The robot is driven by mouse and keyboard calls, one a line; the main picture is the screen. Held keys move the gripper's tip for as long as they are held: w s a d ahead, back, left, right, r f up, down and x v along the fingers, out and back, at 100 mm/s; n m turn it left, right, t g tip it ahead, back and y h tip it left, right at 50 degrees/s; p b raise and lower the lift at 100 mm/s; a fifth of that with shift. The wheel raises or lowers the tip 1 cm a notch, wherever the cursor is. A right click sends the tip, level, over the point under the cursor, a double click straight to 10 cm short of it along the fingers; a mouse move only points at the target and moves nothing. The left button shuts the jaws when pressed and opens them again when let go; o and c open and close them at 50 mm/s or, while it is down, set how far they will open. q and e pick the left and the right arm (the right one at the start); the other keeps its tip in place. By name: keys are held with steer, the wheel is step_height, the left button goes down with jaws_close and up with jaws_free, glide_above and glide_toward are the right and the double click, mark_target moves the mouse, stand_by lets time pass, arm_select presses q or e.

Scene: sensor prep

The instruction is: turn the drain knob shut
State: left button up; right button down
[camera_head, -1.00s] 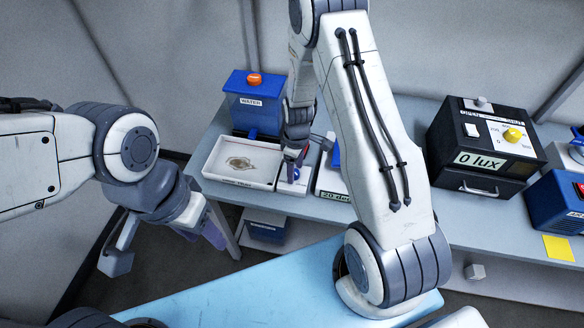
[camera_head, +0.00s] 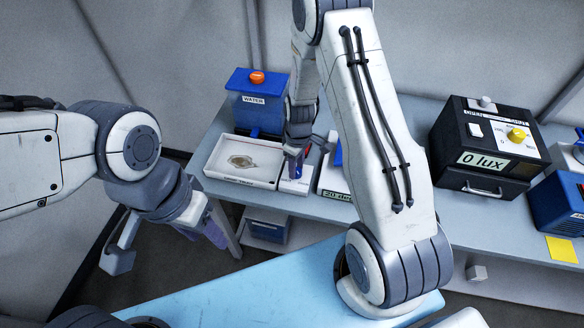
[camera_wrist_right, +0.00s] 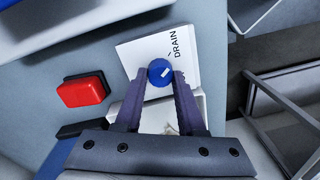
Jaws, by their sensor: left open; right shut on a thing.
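The drain knob (camera_wrist_right: 157,67) is a small round blue knob with a white mark. It sits on a white plate (camera_wrist_right: 140,52) lettered "DRAIN". In the right wrist view its mark slants up and to the right. My right gripper (camera_wrist_right: 160,80) is shut on the knob, one finger on each side. In the head view my right gripper (camera_head: 296,168) reaches down to the plate beside the white tray, and its fingers mostly hide the knob. My left gripper (camera_head: 162,248) is open and empty, low at the left, away from the bench.
A white tray (camera_head: 213,162) with a brownish patch lies left of the knob, before the blue water tank (camera_head: 255,110). A red block (camera_wrist_right: 83,90) is beside the plate. A black lux box (camera_head: 487,150) stands at the right.

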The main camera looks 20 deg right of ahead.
steer(key=m, duration=0.4)
steer(key=shift+s+d+b, duration=0.15)
steer(key=shift+s+b, duration=0.1)
steer(key=shift+b, duration=0.05)
steer(key=m, duration=0.4)
steer(key=m+p, duration=0.1)
steer(key=m, duration=0.2)
steer(key=shift+s+m, duration=0.1)
steer(key=shift+m, duration=0.3)
steer(key=shift+a+m+p, duration=0.2)
steer(key=shift+m+p, duration=0.65)
steer(key=shift+m, duration=1.15)
steer(key=shift+f, duration=0.1)
steer(key=c, duration=0.7)
jaws_free()
steer(key=shift+o, duration=0.9)
steer(key=shift+a, duration=0.1)
